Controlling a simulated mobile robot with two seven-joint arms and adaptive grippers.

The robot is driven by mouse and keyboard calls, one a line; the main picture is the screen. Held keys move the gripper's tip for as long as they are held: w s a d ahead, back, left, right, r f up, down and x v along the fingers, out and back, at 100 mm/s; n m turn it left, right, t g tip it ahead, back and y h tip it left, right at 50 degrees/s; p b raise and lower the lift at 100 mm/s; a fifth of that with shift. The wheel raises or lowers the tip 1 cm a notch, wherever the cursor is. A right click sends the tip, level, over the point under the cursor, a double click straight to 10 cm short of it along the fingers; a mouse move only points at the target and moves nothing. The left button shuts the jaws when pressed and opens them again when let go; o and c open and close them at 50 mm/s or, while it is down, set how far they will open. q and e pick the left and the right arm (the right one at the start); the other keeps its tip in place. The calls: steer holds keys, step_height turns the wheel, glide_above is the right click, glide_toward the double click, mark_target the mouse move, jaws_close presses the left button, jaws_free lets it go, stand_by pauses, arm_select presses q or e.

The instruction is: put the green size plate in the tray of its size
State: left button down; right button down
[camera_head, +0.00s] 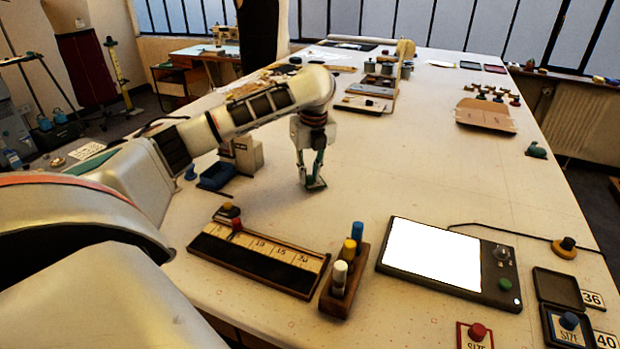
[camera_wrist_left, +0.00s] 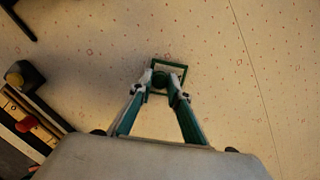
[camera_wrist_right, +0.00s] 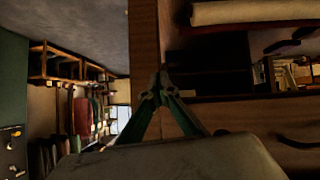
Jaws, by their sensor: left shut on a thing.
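My left gripper (camera_head: 313,178) is shut on the knob of the green size plate (camera_head: 317,186), over the middle of the table. In the left wrist view, the plate's green square outline (camera_wrist_left: 169,62) shows around the fingertips. I cannot tell if the plate touches the table. An empty dark tray (camera_head: 558,288) sits at the right beside a label reading 36. Nearer, a tray labelled 40 (camera_head: 548,330) holds a size plate with a blue knob (camera_head: 569,321). My right gripper (camera_wrist_right: 161,93) looks shut and empty in the right wrist view, away from the tabletop.
A red size plate (camera_head: 477,333) lies near the front edge. A white-screened device (camera_head: 435,254), a wooden rack of coloured pegs (camera_head: 336,300) and a numbered board (camera_head: 255,258) stand in front. A green-knobbed piece (camera_head: 537,150) lies by the right edge. The table's middle right is clear.

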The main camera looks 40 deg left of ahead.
arm_select(q)
steer(key=shift+f, duration=0.2)
steer(key=c, duration=1.9)
jaws_free()
steer(key=shift+f, duration=0.15)
